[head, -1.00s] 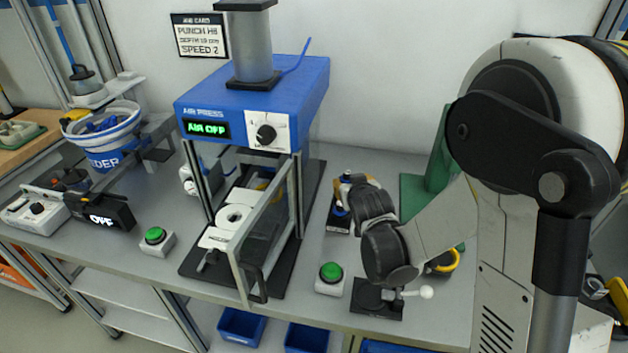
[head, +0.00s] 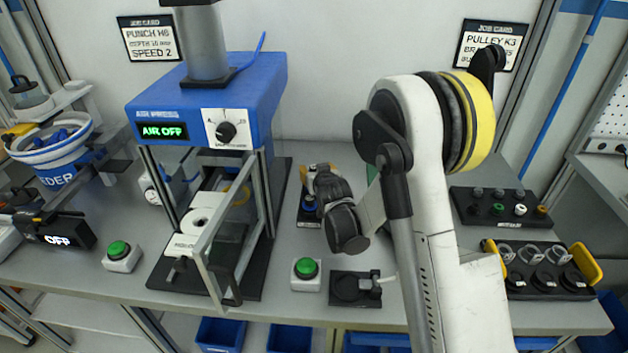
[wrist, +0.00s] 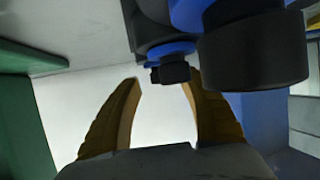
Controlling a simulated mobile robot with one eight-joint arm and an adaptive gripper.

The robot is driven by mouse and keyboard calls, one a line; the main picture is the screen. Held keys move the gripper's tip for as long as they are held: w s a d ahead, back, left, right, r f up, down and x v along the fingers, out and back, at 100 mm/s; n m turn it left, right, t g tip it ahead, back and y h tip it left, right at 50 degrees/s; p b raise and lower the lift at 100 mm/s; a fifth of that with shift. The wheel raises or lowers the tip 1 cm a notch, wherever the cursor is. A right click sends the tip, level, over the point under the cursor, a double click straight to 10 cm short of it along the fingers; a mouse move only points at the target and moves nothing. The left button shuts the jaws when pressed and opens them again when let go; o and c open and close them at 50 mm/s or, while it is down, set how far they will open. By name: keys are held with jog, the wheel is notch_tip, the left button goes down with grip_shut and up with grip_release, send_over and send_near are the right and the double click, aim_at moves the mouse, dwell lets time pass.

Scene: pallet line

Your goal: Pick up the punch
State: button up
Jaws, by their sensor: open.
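A dark stepped piece with blue rings (head: 309,203) stands on a small black stand (head: 309,222) between the air press and my arm; it looks like the punch, though I cannot be sure. My gripper (head: 318,170), with orange-yellow fingers, is just above and behind it in the head view and partly hides it. In the wrist view the fingers (wrist: 163,82) are open and apart. A black and blue stepped part (wrist: 168,50) shows beyond the gap, near the right fingertip. Nothing is visibly held.
The blue air press (head: 205,105) reads AIR OFF, its clear door (head: 225,250) in front. Green buttons (head: 306,268) (head: 119,250) and a black fixture (head: 355,288) stand along the front edge. Racks of small parts (head: 500,207) (head: 545,270) lie at the right. A bowl feeder (head: 50,155) is at the left.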

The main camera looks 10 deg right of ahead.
jog(key=shift+x, duration=1.1)
grip_shut()
jog(key=shift+r, duration=0.1)
